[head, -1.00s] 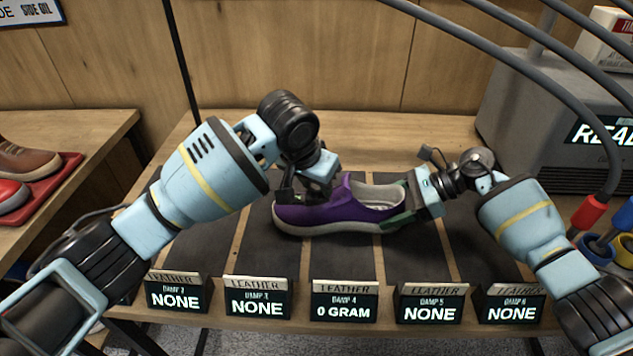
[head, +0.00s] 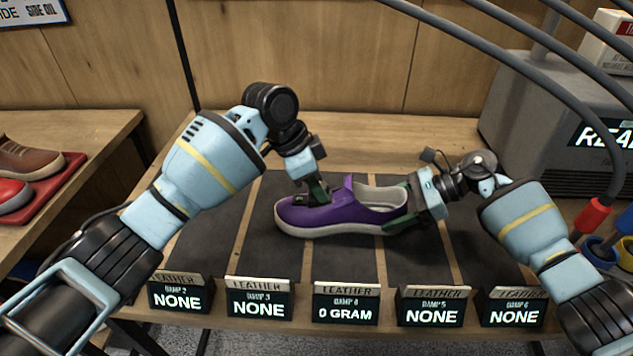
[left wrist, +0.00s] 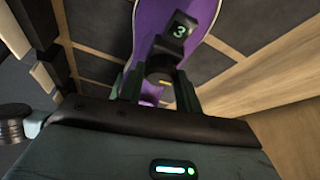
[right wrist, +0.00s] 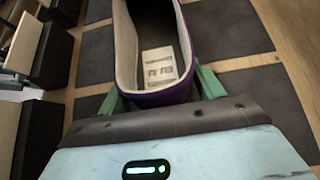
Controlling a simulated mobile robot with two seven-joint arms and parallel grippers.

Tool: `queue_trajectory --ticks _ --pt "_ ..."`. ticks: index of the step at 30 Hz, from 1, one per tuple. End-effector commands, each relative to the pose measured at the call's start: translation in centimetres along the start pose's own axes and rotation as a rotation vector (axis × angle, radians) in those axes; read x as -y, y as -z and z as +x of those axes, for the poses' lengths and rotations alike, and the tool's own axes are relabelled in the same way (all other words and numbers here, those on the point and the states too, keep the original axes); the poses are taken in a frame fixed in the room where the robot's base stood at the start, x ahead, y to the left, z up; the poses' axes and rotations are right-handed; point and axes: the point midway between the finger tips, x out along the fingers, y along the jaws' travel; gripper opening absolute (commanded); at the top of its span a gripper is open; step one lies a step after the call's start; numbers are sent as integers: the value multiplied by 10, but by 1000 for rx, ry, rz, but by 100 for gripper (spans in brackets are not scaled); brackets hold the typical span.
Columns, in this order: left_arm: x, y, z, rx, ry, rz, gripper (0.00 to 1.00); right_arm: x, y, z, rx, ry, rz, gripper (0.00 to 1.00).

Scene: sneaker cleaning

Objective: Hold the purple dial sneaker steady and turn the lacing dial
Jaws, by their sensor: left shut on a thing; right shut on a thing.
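The purple sneaker (head: 345,213) with a pale sole lies on the dark mat in the middle of the table, toe to the left. My right gripper (head: 408,208) is shut on its heel; in the right wrist view its green fingers (right wrist: 157,88) press both sides of the heel. My left gripper (head: 316,195) is above the sneaker's front, shut on the dark round lacing dial (left wrist: 160,68). A small black block marked "3" (left wrist: 180,30) shows beyond the dial in the left wrist view. The dial is mostly hidden by the fingers in the head view.
Several label stands line the front edge; the middle one (head: 345,303) reads "0 GRAM", the others "NONE". A grey machine (head: 545,125) stands at the back right. Other shoes sit on a red tray (head: 45,185) at the left. Bare mat lies left of the sneaker.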

Motion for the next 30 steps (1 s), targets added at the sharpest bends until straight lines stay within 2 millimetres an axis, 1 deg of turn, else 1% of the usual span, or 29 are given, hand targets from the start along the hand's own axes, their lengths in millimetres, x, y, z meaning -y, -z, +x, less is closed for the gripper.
queue_trajectory --ticks 7,21,22,23,24,30 --pt "0 1 0 0 -26 63 11 0 2 0 -4 1 4 36" --pt "0 0 0 -1 -31 73 11 0 2 0 -3 2 5 36" --pt "0 0 0 -1 -31 73 36 0 2 0 -3 2 5 36" --pt "0 0 0 -1 -30 73 40 0 2 0 -3 2 5 36" --pt "0 0 0 -1 -30 73 43 0 2 0 -3 2 5 36" --pt "0 0 0 -1 -30 72 43 0 2 0 -3 1 4 36"
